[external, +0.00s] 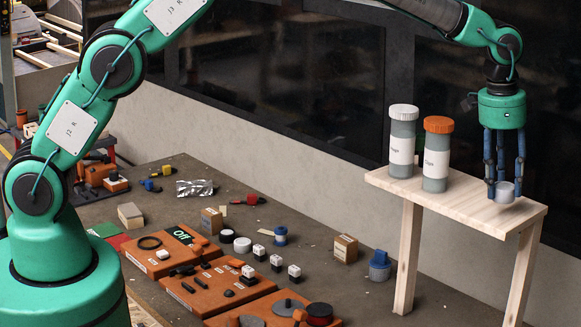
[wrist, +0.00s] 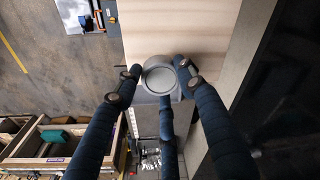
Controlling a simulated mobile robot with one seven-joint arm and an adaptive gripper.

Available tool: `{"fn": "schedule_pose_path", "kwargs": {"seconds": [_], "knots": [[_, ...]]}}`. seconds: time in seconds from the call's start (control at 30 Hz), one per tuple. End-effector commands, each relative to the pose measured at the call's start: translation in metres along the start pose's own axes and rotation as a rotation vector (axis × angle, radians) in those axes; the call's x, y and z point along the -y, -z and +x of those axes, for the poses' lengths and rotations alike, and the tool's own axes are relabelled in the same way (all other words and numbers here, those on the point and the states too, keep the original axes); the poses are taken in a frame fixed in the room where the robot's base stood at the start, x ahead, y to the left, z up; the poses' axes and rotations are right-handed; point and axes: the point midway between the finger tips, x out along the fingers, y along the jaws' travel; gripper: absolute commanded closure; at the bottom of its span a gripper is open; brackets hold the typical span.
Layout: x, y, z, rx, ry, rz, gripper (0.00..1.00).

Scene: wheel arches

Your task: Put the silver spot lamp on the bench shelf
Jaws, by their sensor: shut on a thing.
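The silver spot lamp (external: 505,194) is a small grey-white cylinder at the right end of the bench shelf (external: 455,203). My gripper (external: 503,185) comes straight down from above with its blue fingers closed around the lamp. In the wrist view the round pale face of the lamp (wrist: 159,78) shows between the dark fingertips (wrist: 155,84), over the end of the pale wooden shelf (wrist: 180,28). The lamp is at or just above the shelf top; I cannot tell whether it touches. The fingers partly hide its sides.
Two grey jars, one white-lidded (external: 403,140) and one orange-lidded (external: 436,153), stand on the shelf to the left. The shelf top between them and the lamp is clear. A dark window wall (external: 345,85) is behind. Orange trays (external: 215,285) and small parts cover the lower bench.

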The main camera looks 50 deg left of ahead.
Motion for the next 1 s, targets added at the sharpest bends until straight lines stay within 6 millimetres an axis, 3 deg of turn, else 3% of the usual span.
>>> {"fn": "schedule_pose_path", "kwargs": {"seconds": [0.33, 0.7, 1.0], "knots": [[0.0, 0.0, 0.001, 0.0, 0.0, 0.0, 0.87], [0.0, -0.004, 0.032, 0.0, 0.0, 0.0, 0.87], [0.0, -0.004, 0.035, -0.001, 0.0, 0.0, 0.87]]}}
